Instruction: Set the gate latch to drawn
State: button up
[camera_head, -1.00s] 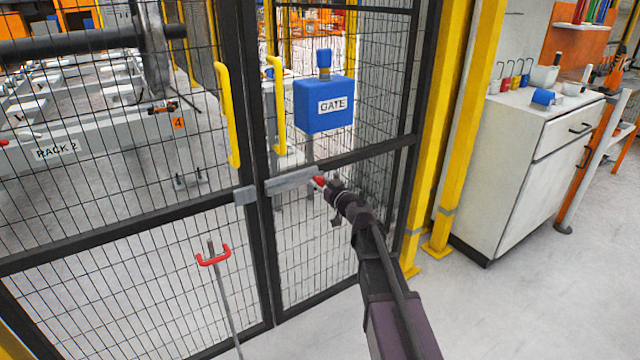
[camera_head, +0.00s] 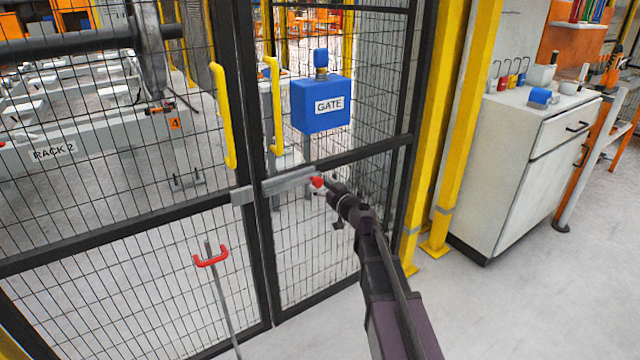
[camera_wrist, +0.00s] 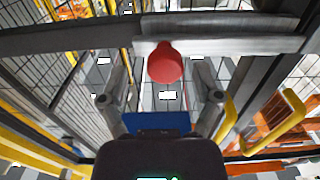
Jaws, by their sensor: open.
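The gate latch is a grey sliding bar (camera_head: 288,181) on the right-hand mesh panel, with a red knob (camera_head: 317,181) at its right end. A grey block (camera_head: 242,195) sits on the left-hand panel, with a narrow gap visible between it and the bar. My gripper (camera_head: 331,191) is just right of the knob. In the wrist view, the knob (camera_wrist: 165,64) shows whole in front of my open gripper (camera_wrist: 160,95), between the lines of its two fingers. Nothing is held. Whether a finger touches the knob I cannot tell.
Yellow handles (camera_head: 223,115) stand on both panels. A blue box marked GATE (camera_head: 321,106) is behind the mesh. A red-handled rod (camera_head: 211,258) stands at lower left. Yellow posts (camera_head: 462,130) and a white cabinet (camera_head: 515,165) are to the right, with clear floor in front.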

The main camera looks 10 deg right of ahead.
jog(key=v, duration=1)
jog(key=s+a+f+g, duration=0.6)
jog(key=s+f+g, duration=0.35)
jog(key=f, duration=0.25)
jog(key=s+d+f+m+g+h, duration=0.55)
jog(key=s+d+f+h, duration=0.2)
jog(key=s, duration=0.35)
notch_tip(320, 180, up, 31)
jog(key=g+p, duration=0.1)
jog(key=p, duration=2.9)
jog(key=shift+h, duration=0.35)
